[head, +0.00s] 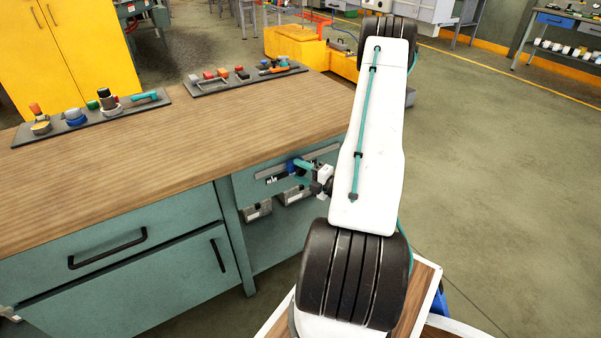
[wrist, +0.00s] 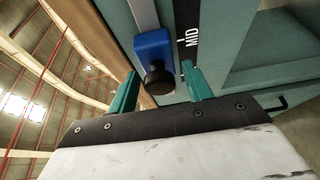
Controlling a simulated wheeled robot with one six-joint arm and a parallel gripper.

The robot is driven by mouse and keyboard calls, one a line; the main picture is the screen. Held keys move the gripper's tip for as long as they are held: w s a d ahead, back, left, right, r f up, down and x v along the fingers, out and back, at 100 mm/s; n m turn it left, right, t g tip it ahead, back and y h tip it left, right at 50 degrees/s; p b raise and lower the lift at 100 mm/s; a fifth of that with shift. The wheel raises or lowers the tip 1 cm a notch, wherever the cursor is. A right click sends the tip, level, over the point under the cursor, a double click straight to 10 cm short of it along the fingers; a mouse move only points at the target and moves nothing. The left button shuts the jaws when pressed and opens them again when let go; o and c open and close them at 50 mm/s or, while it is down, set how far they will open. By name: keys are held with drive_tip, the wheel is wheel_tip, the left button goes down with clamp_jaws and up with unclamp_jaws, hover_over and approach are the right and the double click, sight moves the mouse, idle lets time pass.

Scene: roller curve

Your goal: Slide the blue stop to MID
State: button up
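The blue stop (wrist: 152,42) sits on a pale metal rail (wrist: 143,12) on the teal bench front, with a black round knob (wrist: 159,79) facing me. A black MID label (wrist: 191,36) lies just right of the stop in the wrist view. In the head view the stop (head: 292,166) is small and partly covered by my gripper, and the label (head: 271,180) is below the rail, to the stop's left. My gripper (wrist: 160,70) is open, one teal finger on each side of the knob, with visible gaps. I cannot tell exactly how far the fingertips reach past it.
The wooden bench top (head: 200,150) lies above the rail and carries two boards with colored knobs and handles. Below the rail, small grey fixtures (head: 257,210) stick out from the bench front. Drawers with black handles (head: 107,249) are to the left. Open floor lies to the right.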

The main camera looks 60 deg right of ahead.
drive_tip(key=s, duration=0.7)
drive_tip(key=shift+s, duration=0.4)
idle(0.4)
